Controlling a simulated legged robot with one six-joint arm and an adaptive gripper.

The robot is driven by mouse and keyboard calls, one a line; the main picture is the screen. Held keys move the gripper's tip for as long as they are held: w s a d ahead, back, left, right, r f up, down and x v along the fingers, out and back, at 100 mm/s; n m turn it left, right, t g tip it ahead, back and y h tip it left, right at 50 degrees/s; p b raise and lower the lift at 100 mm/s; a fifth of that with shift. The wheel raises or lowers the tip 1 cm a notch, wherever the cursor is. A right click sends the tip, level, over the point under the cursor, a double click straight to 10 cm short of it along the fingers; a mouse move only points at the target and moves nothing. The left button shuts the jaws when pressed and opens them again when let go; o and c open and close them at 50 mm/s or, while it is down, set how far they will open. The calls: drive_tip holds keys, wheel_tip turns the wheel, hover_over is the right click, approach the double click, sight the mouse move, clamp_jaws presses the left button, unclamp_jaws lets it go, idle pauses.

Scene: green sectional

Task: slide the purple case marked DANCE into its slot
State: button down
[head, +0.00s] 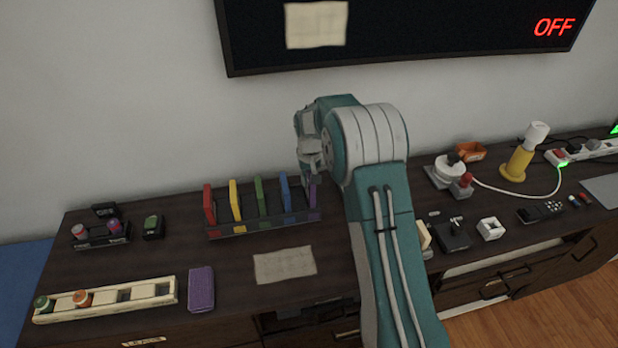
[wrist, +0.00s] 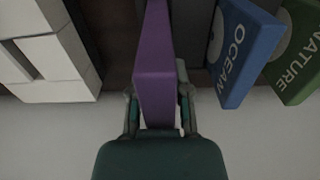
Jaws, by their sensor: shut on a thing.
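My gripper (head: 310,166) is shut on a purple case (wrist: 155,95), which stands upright between the two fingers in the wrist view. No marking is readable on it. In the head view the purple case (head: 312,188) is at the right end of a dark rack (head: 262,228), right of the blue case (head: 285,190). Whether its lower edge is inside the slot or just above it, I cannot tell. The blue case marked OCEAN (wrist: 238,50) and the green case marked NATURE (wrist: 295,55) are beside it in the wrist view, apart from it.
Red (head: 209,204), yellow (head: 236,200) and green (head: 262,198) cases stand in the rack. A flat purple block (head: 201,289) lies front left near a cream tray (head: 160,290). A paper sheet (head: 285,265) lies before the rack. A screen (head: 400,35) hangs above.

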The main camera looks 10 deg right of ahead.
drive_tip(key=shift+f, duration=1.95)
drive_tip(key=shift+c, duration=2.4)
unclamp_jaws()
wheel_tip(320, 180, up, 12)
drive_tip(key=shift+f, duration=0.15)
